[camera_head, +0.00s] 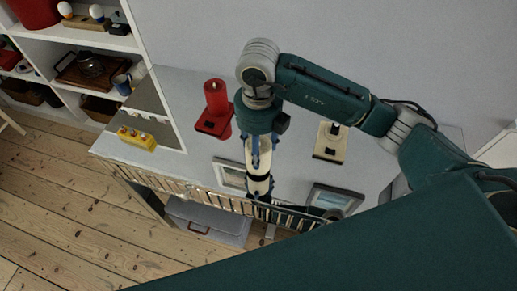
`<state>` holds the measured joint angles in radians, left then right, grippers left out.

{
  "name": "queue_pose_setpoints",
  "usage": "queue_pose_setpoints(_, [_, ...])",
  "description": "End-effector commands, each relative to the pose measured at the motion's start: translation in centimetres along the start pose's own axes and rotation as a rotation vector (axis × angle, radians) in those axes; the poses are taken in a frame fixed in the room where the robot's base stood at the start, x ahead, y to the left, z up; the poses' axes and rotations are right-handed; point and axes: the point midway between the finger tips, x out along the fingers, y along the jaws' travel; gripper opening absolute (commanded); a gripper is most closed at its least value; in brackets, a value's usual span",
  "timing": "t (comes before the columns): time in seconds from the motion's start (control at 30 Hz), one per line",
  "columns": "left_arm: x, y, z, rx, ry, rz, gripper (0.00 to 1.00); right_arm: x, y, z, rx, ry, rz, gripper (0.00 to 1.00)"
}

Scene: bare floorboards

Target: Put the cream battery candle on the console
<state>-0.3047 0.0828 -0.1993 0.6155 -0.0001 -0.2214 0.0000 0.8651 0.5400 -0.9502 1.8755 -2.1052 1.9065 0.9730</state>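The cream battery candle (258,156) is a pale upright cylinder between the blue fingers of my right gripper (258,175). The gripper points down and appears shut on it. A dark band crosses its lower part, and the fingers hide some of its sides. The console (290,120) is a long grey-topped table against the wall. The gripper and candle overlap its front edge in the picture; whether the candle touches the top I cannot tell. My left gripper is not in view.
On the console are a red candle (216,97) on a red holder, a cream block with a dark part (330,142), two framed pictures (229,174) (335,200) and a yellow object (137,138). A grey box (208,221) sits below. Shelves (75,45) stand left.

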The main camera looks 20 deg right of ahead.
Motion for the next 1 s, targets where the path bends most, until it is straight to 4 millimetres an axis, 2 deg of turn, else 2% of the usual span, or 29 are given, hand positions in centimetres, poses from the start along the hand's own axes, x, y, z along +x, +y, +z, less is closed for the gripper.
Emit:
queue_pose_setpoints(0.13, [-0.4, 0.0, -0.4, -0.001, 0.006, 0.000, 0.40, 1.7, -0.1, -0.1, 0.000, 0.002, -0.001, 0.22])
queue_pose_setpoints(0.47, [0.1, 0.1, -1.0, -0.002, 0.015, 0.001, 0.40, 2.2, 0.0, 0.0, -0.001, 0.000, -0.001, 0.22])
queue_pose_setpoints(0.5, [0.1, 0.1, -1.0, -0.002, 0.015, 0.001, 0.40, 2.1, 0.0, 0.0, -0.001, 0.000, -0.001, 0.57])
queue_pose_setpoints(0.57, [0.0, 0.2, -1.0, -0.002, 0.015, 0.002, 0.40, 2.0, 0.0, 0.0, -0.001, 0.000, -0.001, 0.69])
queue_pose_setpoints(0.6, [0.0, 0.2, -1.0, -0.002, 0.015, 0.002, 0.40, 2.0, 0.0, 0.0, -0.001, 0.000, -0.001, 0.72])
queue_pose_setpoints(0.97, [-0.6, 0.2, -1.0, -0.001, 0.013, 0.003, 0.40, 1.4, 0.0, 0.0, -0.001, 0.000, -0.001, 0.72])
queue_pose_setpoints(1.0, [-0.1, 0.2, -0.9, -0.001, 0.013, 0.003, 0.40, 1.3, 0.0, 0.1, -0.001, -0.003, 0.000, 0.72])
